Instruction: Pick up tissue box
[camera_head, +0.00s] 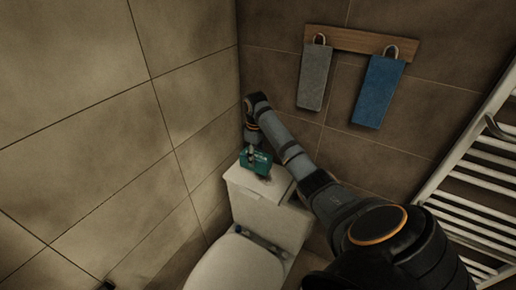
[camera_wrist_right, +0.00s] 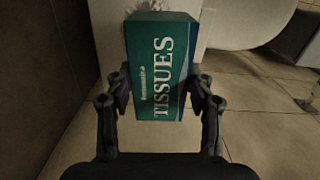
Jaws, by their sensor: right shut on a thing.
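The green tissue box (camera_head: 262,166) is at the top of the toilet tank in the head view, under my right gripper (camera_head: 251,153). I cannot tell whether the box still touches the tank lid. My left gripper is not in view; a small dark piece shows at the bottom left edge of the head view.
The toilet tank (camera_head: 270,217) stands in the corner by the tiled walls, with the toilet bowl (camera_head: 236,266) in front. A grey towel (camera_head: 314,78) and a blue towel (camera_head: 378,92) hang from a wooden rack (camera_head: 361,43). A white towel radiator (camera_head: 472,165) is at the right.

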